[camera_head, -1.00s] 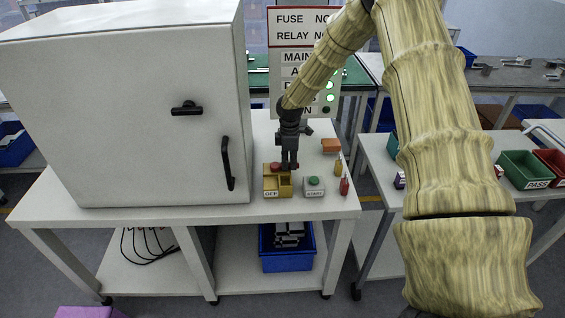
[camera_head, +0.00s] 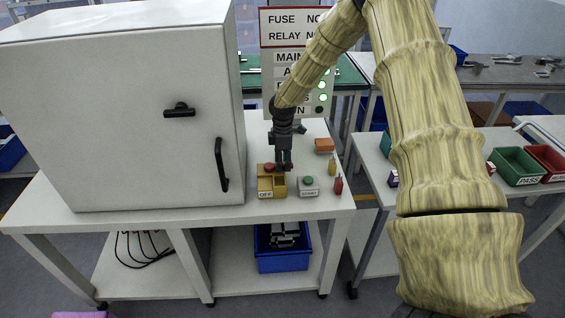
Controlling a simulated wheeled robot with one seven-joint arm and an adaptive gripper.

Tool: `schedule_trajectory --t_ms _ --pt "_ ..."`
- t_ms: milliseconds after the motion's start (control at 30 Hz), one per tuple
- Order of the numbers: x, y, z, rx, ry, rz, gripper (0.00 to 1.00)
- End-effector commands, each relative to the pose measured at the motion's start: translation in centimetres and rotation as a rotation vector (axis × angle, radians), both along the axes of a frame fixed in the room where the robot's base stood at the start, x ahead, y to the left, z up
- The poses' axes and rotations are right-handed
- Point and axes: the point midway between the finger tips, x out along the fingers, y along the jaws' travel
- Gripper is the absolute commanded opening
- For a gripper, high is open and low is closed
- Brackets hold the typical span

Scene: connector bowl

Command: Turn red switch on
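A yellow box (camera_head: 272,187) marked OFF stands on the white table beside the cabinet. A red round knob (camera_head: 269,167) sits on its upper left part. A small red patch (camera_head: 290,167) shows at the right edge of my gripper's tip; I cannot tell whether it belongs to a switch. My dark gripper (camera_head: 284,167) points down at the back right of the yellow box, just right of the red knob. Its fingers are small and dark, so their opening and any contact are unclear. My gripper hides part of what lies behind it.
A grey box with a green button (camera_head: 308,186), marked START, stands right of the yellow box. An orange block (camera_head: 324,145), a yellow item (camera_head: 332,166) and a red item (camera_head: 338,185) stand further right. The large white cabinet (camera_head: 120,120) closes off the left side.

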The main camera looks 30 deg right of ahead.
Motion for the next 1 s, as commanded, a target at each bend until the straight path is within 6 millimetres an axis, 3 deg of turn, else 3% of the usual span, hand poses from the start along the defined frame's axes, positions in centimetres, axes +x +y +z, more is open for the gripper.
schedule_trajectory --t_ms 600,800,1000 --pt "0.1 0.0 9.6 0.0 -0.001 0.0 0.38" --pt "0.1 0.0 11.2 0.001 0.0 0.001 0.38" --pt "0.0 0.0 11.5 0.0 0.001 0.002 0.38"
